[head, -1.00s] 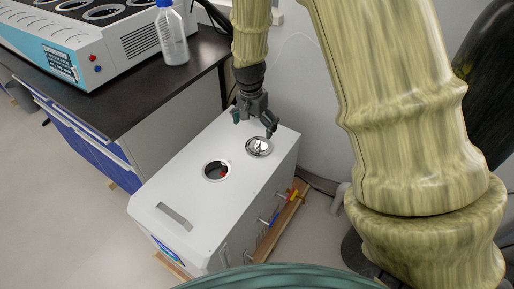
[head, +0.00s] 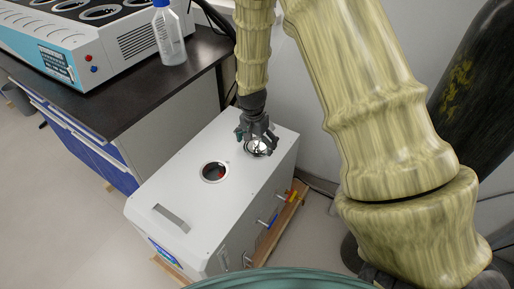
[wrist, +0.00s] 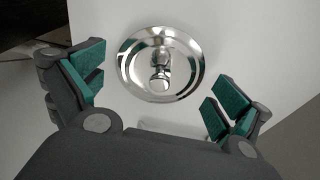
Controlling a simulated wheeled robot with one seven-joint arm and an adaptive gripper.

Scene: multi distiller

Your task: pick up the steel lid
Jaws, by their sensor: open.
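The steel lid (wrist: 133,75) is a shiny round disc with a raised knob (wrist: 160,82) in its middle. It lies on the white top of the box-shaped machine; in the head view the lid (head: 259,149) is partly hidden by my gripper. My gripper (head: 257,147) is open and empty, close over the lid. In the wrist view the two green-padded fingers of my gripper (wrist: 155,98) are spread wide, one on each side of the lid's near part, with the knob between them and ahead. I see no finger touching the lid.
The white machine (head: 185,205) has a round open hole (head: 214,172) left of the lid and a slot near its front. Coloured valves (head: 272,219) stick out on its right side. A dark bench (head: 125,100) with a plastic bottle (head: 168,35) stands behind left.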

